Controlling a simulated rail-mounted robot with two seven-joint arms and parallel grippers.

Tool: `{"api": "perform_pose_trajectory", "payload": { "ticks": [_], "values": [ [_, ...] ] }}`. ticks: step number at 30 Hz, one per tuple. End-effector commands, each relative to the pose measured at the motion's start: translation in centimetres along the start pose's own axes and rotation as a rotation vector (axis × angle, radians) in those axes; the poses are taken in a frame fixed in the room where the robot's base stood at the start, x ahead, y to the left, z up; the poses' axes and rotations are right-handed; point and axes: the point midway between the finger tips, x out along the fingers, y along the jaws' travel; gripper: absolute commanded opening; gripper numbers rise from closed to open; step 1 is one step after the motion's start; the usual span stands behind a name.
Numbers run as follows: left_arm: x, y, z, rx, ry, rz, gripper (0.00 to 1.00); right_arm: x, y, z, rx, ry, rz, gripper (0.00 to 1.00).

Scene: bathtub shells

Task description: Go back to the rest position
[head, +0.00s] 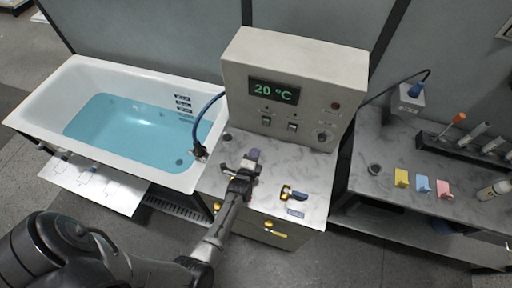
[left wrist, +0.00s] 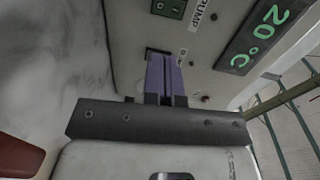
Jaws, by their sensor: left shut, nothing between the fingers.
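My left gripper (head: 254,155) is over the marble-look counter (head: 315,180), in front of the control box (head: 290,95). Its purple fingers (left wrist: 165,78) are together and hold nothing in the left wrist view, pointing toward the box's front. Whether the fingertips touch the box cannot be told. My left arm reaches in from the lower left. My right gripper does not show.
The bathtub (head: 40,95) with blue water stands left, a dark hose (head: 207,108) at its edge. The box display (head: 274,92) reads 20 °C. A yellow-and-black fitting (head: 293,193) lies on the counter. A second counter (head: 390,157) with tools stands right, past a gap.

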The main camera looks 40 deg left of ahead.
Motion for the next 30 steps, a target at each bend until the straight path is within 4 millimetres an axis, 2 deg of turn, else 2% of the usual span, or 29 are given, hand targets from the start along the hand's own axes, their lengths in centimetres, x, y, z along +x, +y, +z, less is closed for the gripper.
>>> {"api": "perform_pose_trajectory", "payload": {
  "ticks": [18, 22, 26, 30],
  "values": [
    [-0.1, 0.0, 0.0, -0.001, 0.000, 0.000, 0.00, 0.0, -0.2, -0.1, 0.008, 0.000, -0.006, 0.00],
    [-0.5, -0.5, 0.4, -0.029, 0.014, 0.025, 0.00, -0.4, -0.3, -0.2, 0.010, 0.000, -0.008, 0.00],
    [-1.9, -1.9, 1.1, -0.140, 0.053, 0.123, 0.00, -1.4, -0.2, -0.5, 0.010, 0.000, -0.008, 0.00],
    [-5.5, -4.0, 1.4, -0.338, 0.083, 0.321, 0.00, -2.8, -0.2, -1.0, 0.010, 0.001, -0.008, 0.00]
  ]
}}
